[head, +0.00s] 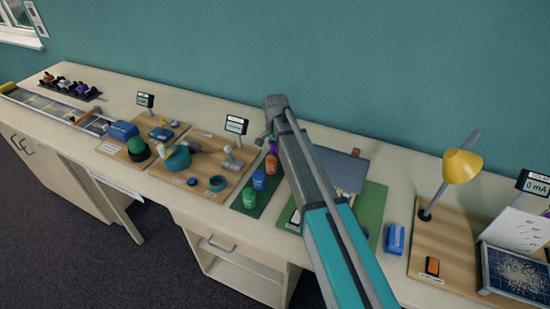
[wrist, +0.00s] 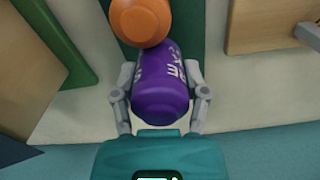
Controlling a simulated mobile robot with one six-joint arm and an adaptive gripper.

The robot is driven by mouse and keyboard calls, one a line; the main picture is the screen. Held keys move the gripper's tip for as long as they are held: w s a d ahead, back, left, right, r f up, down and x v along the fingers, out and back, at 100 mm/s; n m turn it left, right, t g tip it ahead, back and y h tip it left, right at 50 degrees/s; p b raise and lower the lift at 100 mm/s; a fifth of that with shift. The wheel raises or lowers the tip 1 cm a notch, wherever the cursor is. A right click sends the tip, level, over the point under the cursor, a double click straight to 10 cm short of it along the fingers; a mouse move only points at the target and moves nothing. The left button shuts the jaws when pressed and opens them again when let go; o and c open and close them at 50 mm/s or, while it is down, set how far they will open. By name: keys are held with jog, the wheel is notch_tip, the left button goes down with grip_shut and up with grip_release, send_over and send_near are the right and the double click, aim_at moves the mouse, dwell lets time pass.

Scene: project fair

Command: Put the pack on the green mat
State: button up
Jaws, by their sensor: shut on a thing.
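My gripper (wrist: 160,80) is shut on a purple can (wrist: 162,85) with white lettering, one finger on each side. In the head view the purple can (head: 271,146) is at the back of a row, partly hidden by my arm. A narrow dark green mat (head: 243,201) lies under the row. An orange can (wrist: 140,20) is right by the purple one. A small blue box (head: 394,238), perhaps the pack, lies on bare tabletop right of a wider green mat (head: 373,208). I cannot tell from its look whether it is the pack.
A house model (head: 343,170) stands on the wider mat behind my arm. A yellow lamp (head: 462,166) stands on a wooden board at right. A tape board (head: 182,177) lies left.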

aim_at(276, 156)
jog(key=shift+f+b, duration=1.9)
jog(key=shift+f, duration=0.1)
jog(key=o, duration=1.3)
jog(key=shift+c, duration=0.2)
jog(key=shift+r, duration=0.25)
notch_tip(276, 156, up, 12)
jog(key=p, duration=1.2)
jog(key=shift+f, duration=0.1)
